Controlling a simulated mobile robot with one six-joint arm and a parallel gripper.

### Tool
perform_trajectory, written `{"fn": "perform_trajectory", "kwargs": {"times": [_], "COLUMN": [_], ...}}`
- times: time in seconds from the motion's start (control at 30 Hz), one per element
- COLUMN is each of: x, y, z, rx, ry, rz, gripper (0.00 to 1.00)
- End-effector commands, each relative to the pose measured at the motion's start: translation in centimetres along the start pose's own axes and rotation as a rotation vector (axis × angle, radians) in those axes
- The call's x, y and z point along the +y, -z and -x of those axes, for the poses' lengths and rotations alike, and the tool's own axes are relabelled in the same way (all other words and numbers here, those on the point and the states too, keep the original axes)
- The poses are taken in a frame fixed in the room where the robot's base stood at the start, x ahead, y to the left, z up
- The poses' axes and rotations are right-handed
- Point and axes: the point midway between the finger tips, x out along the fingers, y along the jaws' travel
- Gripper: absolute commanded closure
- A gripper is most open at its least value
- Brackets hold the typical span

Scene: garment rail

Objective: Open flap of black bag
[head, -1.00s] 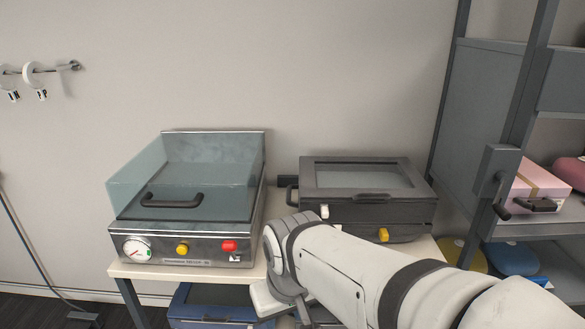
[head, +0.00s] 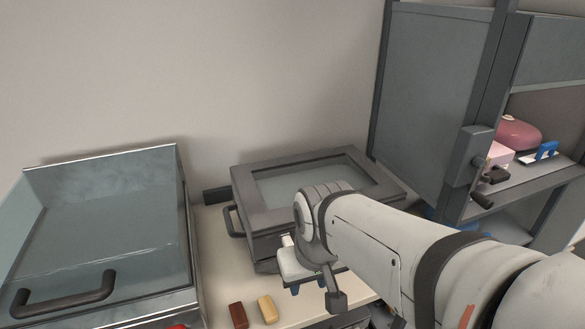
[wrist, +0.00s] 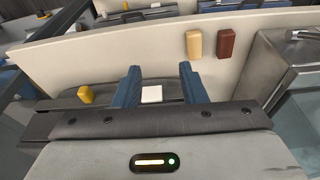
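I cannot make out a black bag or its flap in either view. The nearest dark item is a dark case (head: 248,196) with a window in its lid, on the table in the head view; its lid is down. My gripper (head: 308,286) points downward at the case's front side, partly hidden by my arm. In the wrist view, my gripper's blue fingers (wrist: 160,76) stand apart, with nothing held. A white block (wrist: 151,94) shows between the fingers, and a yellow knob (wrist: 85,95) left of them.
A glass-lidded machine (head: 110,215) with a dark handle (head: 65,296) stands on the left. A grey shelf unit (head: 433,75) stands at right, holding a pink rounded item (head: 518,133).

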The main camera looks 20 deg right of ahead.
Motion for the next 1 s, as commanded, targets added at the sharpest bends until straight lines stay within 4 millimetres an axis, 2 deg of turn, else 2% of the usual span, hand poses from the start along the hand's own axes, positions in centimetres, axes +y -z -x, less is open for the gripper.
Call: {"fn": "perform_trajectory", "kwargs": {"times": [0.2, 0.27, 0.37, 0.5, 0.7, 0.87, 1.0], "x": [0.3, 1.6, 3.4, 6.4, 10.5, 12.3, 12.6], "y": [0.6, 1.5, 3.8, 7.5, 11.4, 12.6, 12.8], "z": [0.6, 1.5, 3.6, 6.8, 10.0, 10.9, 9.8], "rx": [-0.002, -0.005, -0.014, -0.026, -0.039, -0.043, -0.046], "ry": [-0.001, 0.001, -0.003, -0.01, -0.019, -0.023, -0.025], "rz": [-0.051, -0.126, -0.359, -0.786, -1.289, -1.491, -1.532], "gripper": [0.62, 0.62, 0.62, 0.62, 0.62, 0.62, 0.62]}}
